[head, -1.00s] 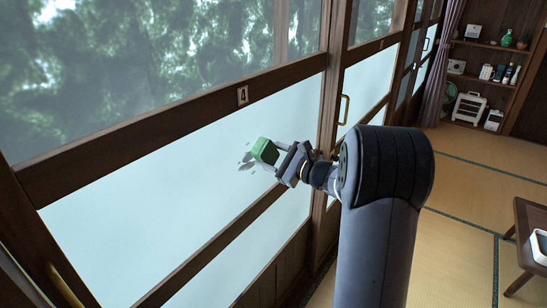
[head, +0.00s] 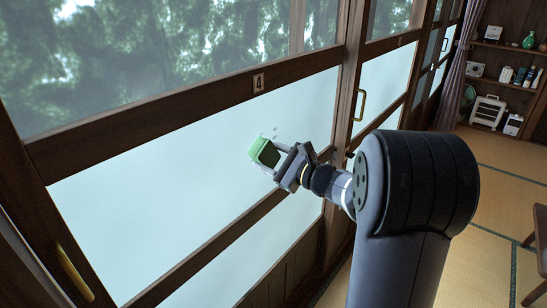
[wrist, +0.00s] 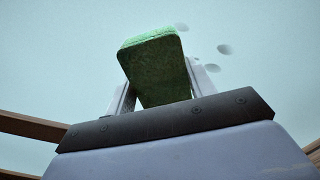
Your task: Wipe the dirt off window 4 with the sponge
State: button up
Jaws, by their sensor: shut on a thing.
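My gripper (head: 280,158) is shut on a green sponge (head: 264,153) and holds it at the frosted lower pane of window 4 (head: 170,190). The label 4 (head: 258,82) is on the wooden rail above this pane. In the wrist view the sponge (wrist: 155,65) sits between the two fingers of my gripper (wrist: 158,88). Several small grey dirt spots (head: 274,132) show just above the sponge, and grey spots (wrist: 224,49) show to its upper right in the wrist view. I cannot tell whether the sponge touches the glass.
Wooden rails and posts (head: 348,85) frame the pane, with brass handles (head: 362,104) on the panels. A low table (head: 540,240) stands at the right edge on the tatami floor (head: 480,180). Shelves (head: 505,70) with small items stand at the back right.

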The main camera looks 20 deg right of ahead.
aim_at(261, 156)
jog(key=shift+s+a+b, duration=0.4)
jog(key=shift+s+a, duration=0.15)
jog(key=shift+a, duration=0.2)
jog(key=shift+s+a+b, duration=0.35)
jog(key=shift+s+a, duration=0.15)
jog(key=shift+a, duration=0.2)
jog(key=shift+r+p, duration=0.5)
jog(key=shift+r, duration=0.45)
jog(key=shift+w+d+f+p, duration=0.1)
jog(key=shift+w+d, duration=0.95)
jog(key=shift+d, duration=0.4)
jog(key=shift+w+d+r+p, duration=0.1)
jog(key=shift+w+d+p, duration=0.05)
jog(key=shift+w+d, duration=1.15)
jog(key=shift+w+d+f+p, duration=0.1)
jog(key=shift+w+d, duration=0.75)
jog(key=shift+d, duration=0.8)
jog(key=shift+b+v, duration=0.4)
jog(key=shift+v, duration=2.55)
jog(key=v, duration=0.3)
